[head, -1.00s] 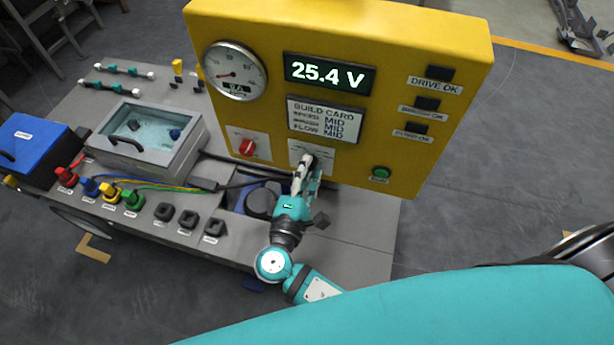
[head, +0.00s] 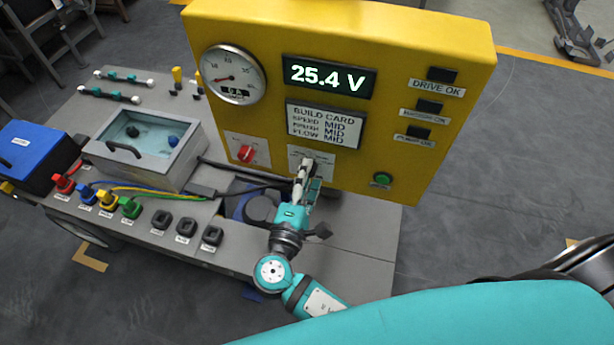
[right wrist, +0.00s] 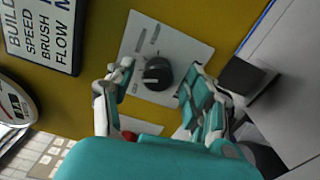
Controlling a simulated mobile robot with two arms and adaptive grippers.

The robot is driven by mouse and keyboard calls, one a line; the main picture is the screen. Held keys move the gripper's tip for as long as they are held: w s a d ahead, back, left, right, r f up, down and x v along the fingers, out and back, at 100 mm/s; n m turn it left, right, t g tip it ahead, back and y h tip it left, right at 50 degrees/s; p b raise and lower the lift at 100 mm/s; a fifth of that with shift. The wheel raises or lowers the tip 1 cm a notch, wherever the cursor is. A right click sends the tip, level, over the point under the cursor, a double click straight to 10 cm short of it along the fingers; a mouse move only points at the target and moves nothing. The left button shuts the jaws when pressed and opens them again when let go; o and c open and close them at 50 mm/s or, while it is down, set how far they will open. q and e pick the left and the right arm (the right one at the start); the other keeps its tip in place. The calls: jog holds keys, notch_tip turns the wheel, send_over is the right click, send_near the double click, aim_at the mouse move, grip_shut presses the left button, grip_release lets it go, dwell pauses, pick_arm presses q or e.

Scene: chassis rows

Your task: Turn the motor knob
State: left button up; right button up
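A round black knob (right wrist: 157,73) sits on a white plate (right wrist: 170,36) on the yellow panel (head: 425,45), below the build card. Its label is too small to read. In the head view the knob is mostly hidden behind my right gripper (head: 306,168). In the right wrist view my right gripper (right wrist: 157,80) is open, its two fingers on either side of the knob, with gaps visible. I cannot tell how far the fingertips are from the plate. A red knob (head: 246,154) is on another white plate to the left. My left gripper is not in view.
The panel has a dial gauge (head: 233,75), a 25.4 V display (head: 329,76), a build card (head: 325,125) reading MID on its lines and a green button (head: 381,180). Coloured plugs with cables (head: 130,207) and a clear-lidded box (head: 145,145) stand on the grey bench left of my arm.

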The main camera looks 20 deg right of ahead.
jog(key=v, duration=1.2)
dwell(0.6)
